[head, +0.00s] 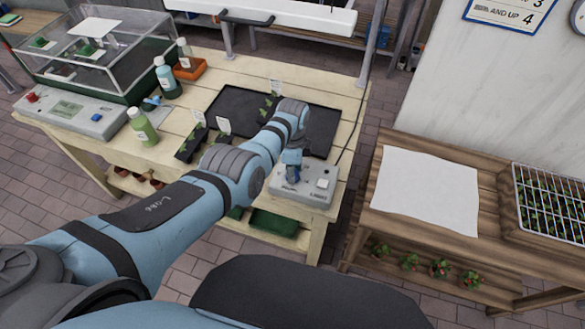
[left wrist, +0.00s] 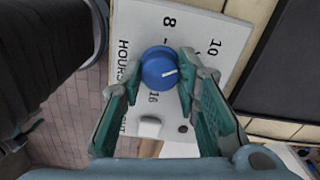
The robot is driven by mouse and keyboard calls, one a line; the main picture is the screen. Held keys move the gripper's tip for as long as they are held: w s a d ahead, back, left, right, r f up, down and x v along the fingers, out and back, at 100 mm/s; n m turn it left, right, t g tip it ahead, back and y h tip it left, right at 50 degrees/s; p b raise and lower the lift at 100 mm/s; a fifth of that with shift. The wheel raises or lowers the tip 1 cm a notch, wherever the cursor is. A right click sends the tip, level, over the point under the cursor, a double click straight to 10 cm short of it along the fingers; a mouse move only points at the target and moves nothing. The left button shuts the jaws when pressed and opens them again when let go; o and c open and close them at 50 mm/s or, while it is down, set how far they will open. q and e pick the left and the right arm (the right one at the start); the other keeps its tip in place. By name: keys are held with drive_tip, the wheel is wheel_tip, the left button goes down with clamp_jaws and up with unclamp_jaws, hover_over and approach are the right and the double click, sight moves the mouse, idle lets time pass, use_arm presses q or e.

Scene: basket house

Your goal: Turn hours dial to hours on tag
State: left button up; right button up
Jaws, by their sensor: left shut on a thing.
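The blue round hours dial (left wrist: 159,68) sits on a light control box (left wrist: 140,30), which also shows on the wooden table in the head view (head: 318,186). My left gripper (left wrist: 160,85) is shut on the dial, one teal finger on each side. The dial's white pointer line points right and slightly up in the left wrist view, toward the right-hand finger. The marks 8, 10 and 16 and the word HOURS are visible; the finger hides marks between 10 and 16. White tags (head: 223,125) stand by seedlings; their writing is too small to read. My right gripper is out of view.
A black tray (head: 325,135) lies behind the box. Bottles (head: 143,127), a second control box (head: 75,112) and a glass case (head: 95,50) stand on the left. A white sheet (head: 428,190) covers part of the right bench. A white switch (left wrist: 150,127) is near the dial.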

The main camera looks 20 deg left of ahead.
use_arm(q)
drive_tip(key=shift+m, duration=0.4)
drive_tip(key=o, duration=1.2)
drive_tip(key=shift+c, duration=0.2)
drive_tip(key=shift+r, duration=0.1)
wheel_tip(320, 180, up, 12)
